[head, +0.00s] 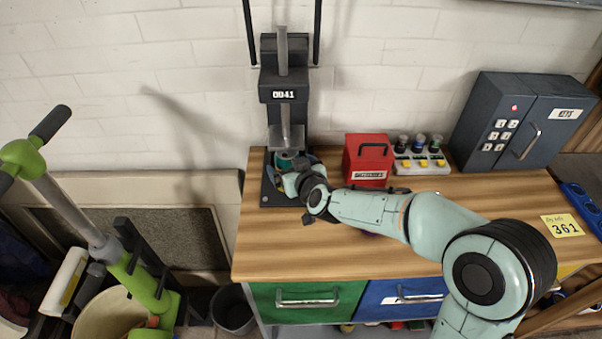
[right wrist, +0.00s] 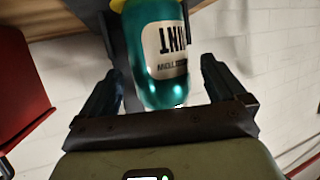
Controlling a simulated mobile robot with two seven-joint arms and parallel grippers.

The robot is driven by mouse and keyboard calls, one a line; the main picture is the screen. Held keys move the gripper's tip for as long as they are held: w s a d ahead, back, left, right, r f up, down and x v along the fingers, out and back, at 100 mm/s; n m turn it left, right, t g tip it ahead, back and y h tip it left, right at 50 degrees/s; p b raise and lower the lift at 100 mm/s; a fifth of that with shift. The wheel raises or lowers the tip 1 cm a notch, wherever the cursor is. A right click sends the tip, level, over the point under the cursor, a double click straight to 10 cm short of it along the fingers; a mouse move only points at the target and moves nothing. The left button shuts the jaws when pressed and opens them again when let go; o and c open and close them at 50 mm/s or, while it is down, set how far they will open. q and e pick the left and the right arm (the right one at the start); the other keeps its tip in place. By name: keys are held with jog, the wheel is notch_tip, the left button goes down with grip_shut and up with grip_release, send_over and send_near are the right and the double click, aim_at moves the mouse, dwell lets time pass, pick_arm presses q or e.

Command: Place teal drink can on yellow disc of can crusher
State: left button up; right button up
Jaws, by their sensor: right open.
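The teal drink can (head: 287,159) shows at the base of the can crusher (head: 283,95), under its press head, partly hidden by my right gripper (head: 290,181). In the right wrist view the can (right wrist: 157,55) is between the fingers of my open right gripper (right wrist: 158,78), with a gap visible on each side. A sliver of the yellow disc (right wrist: 118,4) shows at the can's far end, and the can appears to be on it. The exact contact is hidden. My left gripper is not in view.
A red toolbox (head: 367,160) stands right of the crusher, beside a rack with several small bottles (head: 420,160) and a dark key safe (head: 520,120). A green scooter (head: 90,220) stands left, off the bench.

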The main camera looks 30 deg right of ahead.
jog(key=p+v, duration=0.2)
jog(key=v, duration=0.7)
jog(key=shift+s, duration=0.15)
jog(key=shift+a, duration=0.1)
